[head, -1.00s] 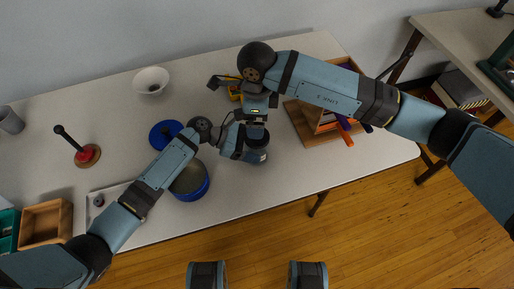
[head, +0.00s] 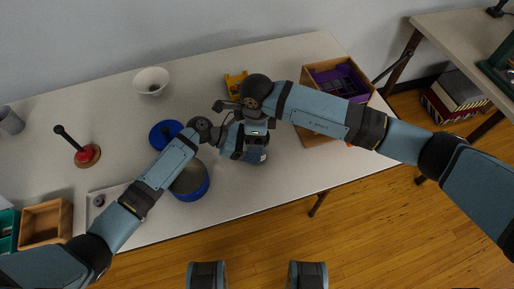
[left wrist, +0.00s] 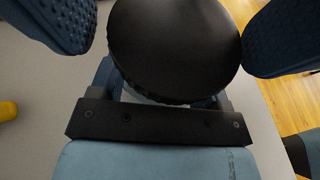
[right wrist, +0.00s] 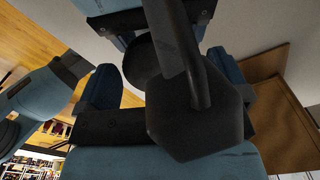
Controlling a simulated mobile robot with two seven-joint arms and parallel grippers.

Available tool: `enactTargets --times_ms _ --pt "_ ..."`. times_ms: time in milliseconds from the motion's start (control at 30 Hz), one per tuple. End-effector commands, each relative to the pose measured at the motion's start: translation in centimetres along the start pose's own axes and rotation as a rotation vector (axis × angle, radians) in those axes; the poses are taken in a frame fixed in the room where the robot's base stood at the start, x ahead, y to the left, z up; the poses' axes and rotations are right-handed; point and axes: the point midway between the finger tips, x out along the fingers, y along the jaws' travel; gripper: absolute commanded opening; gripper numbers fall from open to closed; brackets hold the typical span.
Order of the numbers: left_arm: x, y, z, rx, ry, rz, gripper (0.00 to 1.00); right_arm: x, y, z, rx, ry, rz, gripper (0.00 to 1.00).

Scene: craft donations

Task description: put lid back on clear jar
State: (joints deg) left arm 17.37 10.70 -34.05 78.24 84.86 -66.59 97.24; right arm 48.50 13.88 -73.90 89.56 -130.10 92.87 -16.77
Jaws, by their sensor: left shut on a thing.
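A round black lid (left wrist: 175,45) with a ribbed edge sits at the top of the clear jar (left wrist: 150,98), of which only a pale sliver shows in the left wrist view. I cannot tell whether the lid is fully seated. My left gripper (head: 256,150) is shut on the jar from the side, its fingers mostly hidden below the lid. My right gripper (right wrist: 165,80) is above the jar. Its blue finger pads are spread either side of the lid, one close to its rim and the other slightly apart. A black angular piece blocks much of the right wrist view.
A blue pot (head: 192,188) and a blue disc (head: 163,134) are left of the jar. A white bowl (head: 151,80) and a yellow object (head: 236,84) stand behind. A wooden crate (head: 318,68) with purple contents is at right. The front right tabletop is clear.

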Motion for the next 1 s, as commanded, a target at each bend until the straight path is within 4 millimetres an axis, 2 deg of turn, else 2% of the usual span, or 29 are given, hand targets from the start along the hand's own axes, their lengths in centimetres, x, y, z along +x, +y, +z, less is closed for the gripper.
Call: enactTargets --times_ms 33,200,433,700,800,1000 --pt "-0.01 0.01 0.02 0.0 0.0 0.0 0.04 -0.02 0.0 0.0 0.0 0.0 0.0 0.82" --pt "0.0 0.01 0.02 0.0 0.0 0.0 0.04 -0.02 -0.01 -0.01 0.0 0.0 0.0 0.44" --pt "0.0 0.01 0.02 0.0 0.0 0.0 0.04 -0.02 0.0 -0.01 0.049 0.0 0.0 0.44" --pt "-0.01 0.01 0.01 0.0 0.0 0.0 0.04 0.04 0.03 0.0 0.459 0.0 0.001 0.44" --pt "-0.02 0.02 0.01 0.0 0.0 0.0 0.04 0.02 0.0 -0.01 0.544 0.0 0.0 0.44" --pt "-0.02 0.02 0.01 0.0 0.0 0.0 0.04 0.01 -0.01 -0.02 0.566 0.0 0.0 0.44"
